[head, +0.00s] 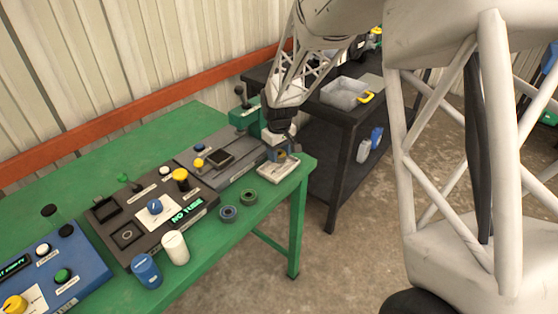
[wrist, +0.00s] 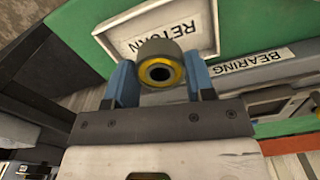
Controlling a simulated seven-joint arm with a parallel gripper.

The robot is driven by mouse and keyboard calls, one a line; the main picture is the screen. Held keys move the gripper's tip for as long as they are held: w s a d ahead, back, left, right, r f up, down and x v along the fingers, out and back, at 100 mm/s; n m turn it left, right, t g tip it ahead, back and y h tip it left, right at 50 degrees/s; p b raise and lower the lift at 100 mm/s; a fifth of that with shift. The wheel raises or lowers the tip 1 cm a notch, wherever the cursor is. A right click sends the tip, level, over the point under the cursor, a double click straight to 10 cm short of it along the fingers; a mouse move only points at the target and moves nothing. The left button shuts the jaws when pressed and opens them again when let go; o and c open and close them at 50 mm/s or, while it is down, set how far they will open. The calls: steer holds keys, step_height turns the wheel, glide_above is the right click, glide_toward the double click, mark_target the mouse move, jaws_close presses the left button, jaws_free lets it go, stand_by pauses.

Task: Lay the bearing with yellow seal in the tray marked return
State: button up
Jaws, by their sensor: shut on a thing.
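The bearing with yellow seal (wrist: 160,67) is a dark ring with a yellow face around its bore. My gripper (wrist: 161,84) is shut on it, with one blue finger on each side. The return tray (wrist: 208,42) is a shallow white tray with a "RETURN" label, behind the bearing in the wrist view. In the head view, my gripper (head: 281,156) is over the back part of the return tray (head: 278,173), near the bench's right end. Whether the bearing touches the tray I cannot tell.
Two other bearings, one blue-grey (head: 228,213) and one green (head: 249,197), lie on the green bench (head: 215,245) left of the tray. A grey device with a "BEARING" label (wrist: 250,61) stands close beside the tray. A dark cart (head: 330,112) stands behind.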

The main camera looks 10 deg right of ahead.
mark_target(279, 153)
steer(key=shift+f, duration=1.75)
steer(key=shift+f, duration=0.1)
steer(key=o, duration=1)
steer(key=shift+c, duration=0.2)
step_height(279, 153, up, 12)
steer(key=shift+r, duration=0.1)
